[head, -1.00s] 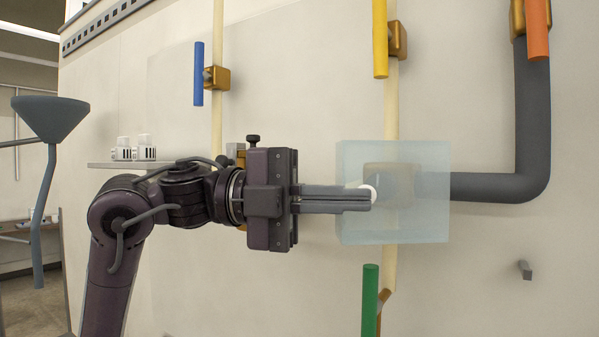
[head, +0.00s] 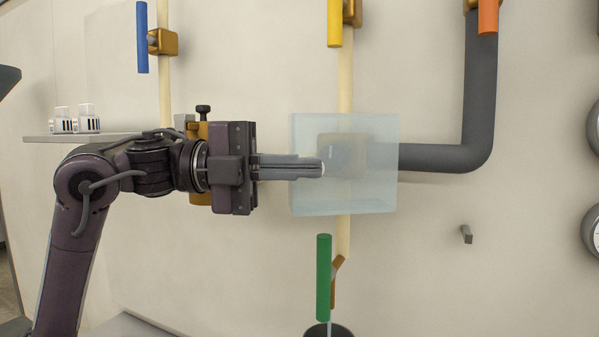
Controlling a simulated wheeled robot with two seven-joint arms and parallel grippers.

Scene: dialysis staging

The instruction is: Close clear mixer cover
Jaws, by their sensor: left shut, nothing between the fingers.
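The clear mixer cover (head: 370,193) is a pale blue see-through box on the wall panel, over the joint where the cream pipe meets the grey pipe. A brass-coloured fitting shows dimly through it. My left gripper (head: 322,169) is shut and empty. Its fingers point right, and their tips overlap the cover's left part in the head view. I cannot tell whether they touch it. A small white knob shows right at the fingertips, mostly hidden by them. My right gripper is not in view.
A blue handle (head: 142,37), a yellow handle (head: 334,22), an orange handle (head: 488,16) and a green handle (head: 323,277) surround the cover. The grey pipe (head: 440,158) runs right. A shelf (head: 60,138) holds small white devices at left. A peg (head: 466,234) and gauges (head: 592,235) are at right.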

